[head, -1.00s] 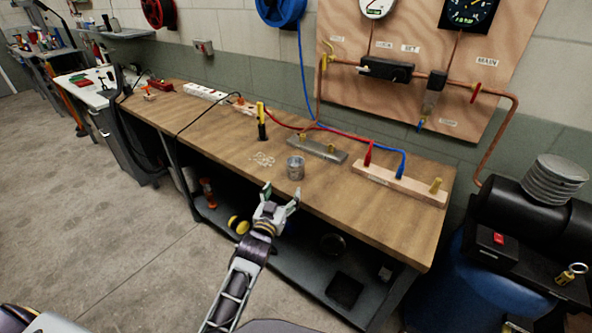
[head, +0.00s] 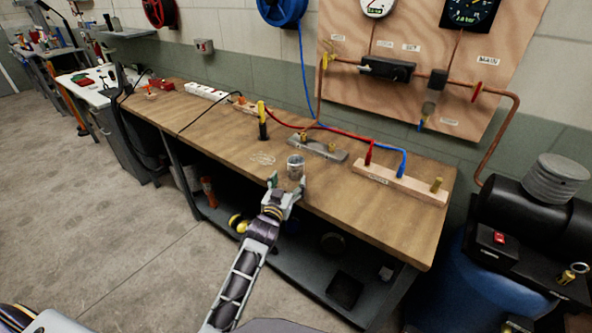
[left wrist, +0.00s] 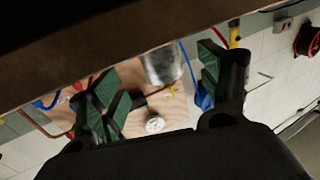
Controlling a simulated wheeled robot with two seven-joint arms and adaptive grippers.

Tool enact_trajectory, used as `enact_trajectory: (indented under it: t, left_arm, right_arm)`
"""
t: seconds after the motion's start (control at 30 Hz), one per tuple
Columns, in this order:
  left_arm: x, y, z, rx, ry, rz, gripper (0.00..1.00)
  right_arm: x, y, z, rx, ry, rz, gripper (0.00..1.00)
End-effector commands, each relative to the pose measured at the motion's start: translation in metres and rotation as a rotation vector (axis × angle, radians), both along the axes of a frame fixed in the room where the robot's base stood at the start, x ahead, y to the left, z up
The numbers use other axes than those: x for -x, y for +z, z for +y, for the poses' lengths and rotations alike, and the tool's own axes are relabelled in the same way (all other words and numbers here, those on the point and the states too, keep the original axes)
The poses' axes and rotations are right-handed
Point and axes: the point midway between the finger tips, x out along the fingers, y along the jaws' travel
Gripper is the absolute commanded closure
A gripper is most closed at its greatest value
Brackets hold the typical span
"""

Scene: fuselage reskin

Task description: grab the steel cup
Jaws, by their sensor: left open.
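The steel cup (head: 295,167) stands upright on the wooden workbench (head: 340,200), near its front edge. In the left wrist view the cup (left wrist: 162,62) shows beyond and between the two green-padded fingers, partly cut off by the dark bench edge. My left gripper (head: 287,181) is open and empty at the bench's front edge, just in front of the cup, with its fingers pointing towards it. The lower part of the cup is partly hidden by a finger in the head view. I cannot tell whether a finger touches it. My right gripper is not in view.
Small pale rings (head: 262,158) lie left of the cup. A grey metal block (head: 317,149) lies behind it, and a wooden block with posts (head: 400,182) lies to the right. A yellow-black tool (head: 262,122) stands further back. Red and blue leads cross the back.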

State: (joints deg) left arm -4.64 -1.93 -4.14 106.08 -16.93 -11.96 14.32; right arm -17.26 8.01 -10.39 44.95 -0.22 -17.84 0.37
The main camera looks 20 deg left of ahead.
Motion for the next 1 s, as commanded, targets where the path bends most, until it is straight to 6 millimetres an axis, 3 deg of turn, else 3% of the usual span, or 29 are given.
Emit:
enact_trajectory:
  t: [0.4,1.0]
  left_arm:
    - [-0.031,0.0,0.0,0.0,0.0,0.0,0.23]
    - [-0.037,0.001,-0.001,0.0,0.0,0.0,0.23]
  right_arm:
    - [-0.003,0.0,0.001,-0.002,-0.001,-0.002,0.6]
    - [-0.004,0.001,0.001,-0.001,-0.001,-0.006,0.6]
